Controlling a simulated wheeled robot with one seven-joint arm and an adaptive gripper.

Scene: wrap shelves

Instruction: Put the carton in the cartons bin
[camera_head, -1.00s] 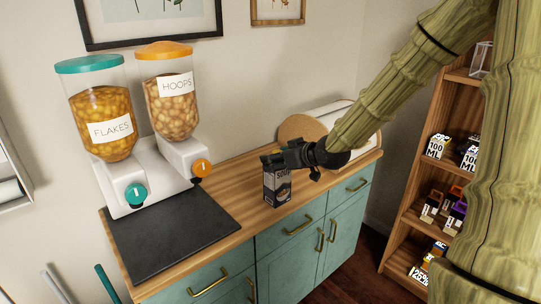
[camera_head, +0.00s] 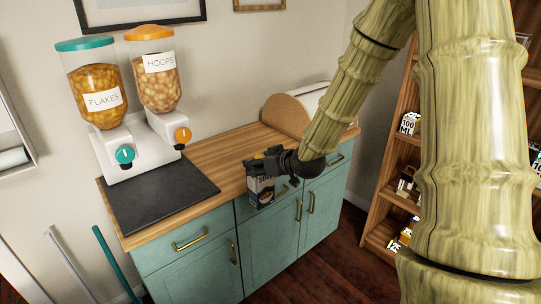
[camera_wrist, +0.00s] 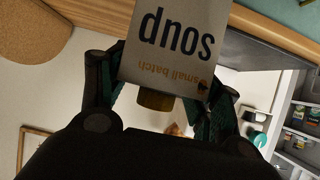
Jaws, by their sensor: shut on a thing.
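The carton (camera_head: 262,192) is a dark and light soup carton, held upright below my gripper (camera_head: 259,170) in the head view. In that view it overlaps the counter's front edge and the teal drawer front. In the wrist view the carton (camera_wrist: 175,40) shows a pale face with "soup" and "Small batch" upside down, and a brownish cap between my fingers. My gripper (camera_wrist: 157,98) is shut on its cap end. I cannot make out a cartons bin in either view.
A wooden counter (camera_head: 225,152) carries a dark mat (camera_head: 160,198), a flakes dispenser (camera_head: 98,90), a hoops dispenser (camera_head: 158,75) and a round brown board (camera_head: 285,113). A wooden shelf (camera_head: 385,190) with small packages stands at the right. Dark open floor lies in front.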

